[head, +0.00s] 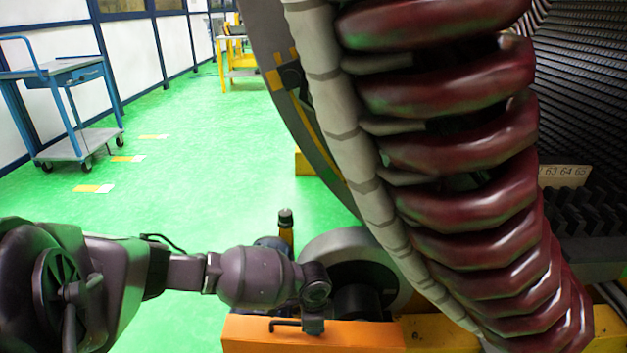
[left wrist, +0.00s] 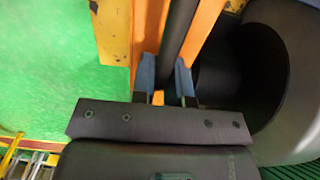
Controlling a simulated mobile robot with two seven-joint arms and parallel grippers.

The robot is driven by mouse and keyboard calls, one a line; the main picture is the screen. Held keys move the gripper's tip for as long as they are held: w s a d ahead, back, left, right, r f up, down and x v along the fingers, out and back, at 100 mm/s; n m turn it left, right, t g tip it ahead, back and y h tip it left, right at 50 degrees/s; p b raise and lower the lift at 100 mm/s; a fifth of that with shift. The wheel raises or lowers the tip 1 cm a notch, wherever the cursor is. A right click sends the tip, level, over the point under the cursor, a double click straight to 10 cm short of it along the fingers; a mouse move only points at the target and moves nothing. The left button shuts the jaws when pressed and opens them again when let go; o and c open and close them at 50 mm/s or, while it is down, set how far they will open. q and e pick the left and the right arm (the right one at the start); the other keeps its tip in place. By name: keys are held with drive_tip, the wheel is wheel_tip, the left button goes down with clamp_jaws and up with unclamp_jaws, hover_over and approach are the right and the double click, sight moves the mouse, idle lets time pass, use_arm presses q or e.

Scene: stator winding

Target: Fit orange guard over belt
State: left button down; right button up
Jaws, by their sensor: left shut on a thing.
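The orange guard (head: 250,338) lies along the bottom of the head view, in front of a grey wheel (head: 330,243) with a dark hub. A thin black handle stands on its top face. My left gripper (head: 313,323) reaches down onto this handle. In the left wrist view the two bluish fingers of my left gripper (left wrist: 165,78) are closed on the black bar of the handle (left wrist: 178,35), with orange guard (left wrist: 205,30) surfaces around it. I cannot pick out the belt in either view. My right gripper is not in view.
The large stator with dark red coils (head: 455,150) and a pale curved ring (head: 340,130) fills the right. A yellow beam (head: 435,332) lies beside the guard. A blue trolley (head: 75,145) and a yellow table (head: 238,75) stand far off. The green floor between is open.

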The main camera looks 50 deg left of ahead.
use_arm(q)
drive_tip(key=shift+w+f, duration=0.1)
drive_tip(key=shift+f, duration=0.05)
drive_tip(key=c, duration=1.1)
unclamp_jaws()
drive_tip(key=shift+o, duration=0.2)
drive_tip(key=shift+f, duration=0.15)
drive_tip(key=shift+r, duration=0.3)
wheel_tip(320, 180, up, 9)
drive_tip(key=p, duration=0.3)
drive_tip(key=shift+p, duration=0.35)
drive_tip(key=shift+r, duration=0.75)
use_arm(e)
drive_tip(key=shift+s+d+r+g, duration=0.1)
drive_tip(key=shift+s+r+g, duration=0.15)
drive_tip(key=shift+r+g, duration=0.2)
use_arm(q)
drive_tip(key=shift+f, duration=0.1)
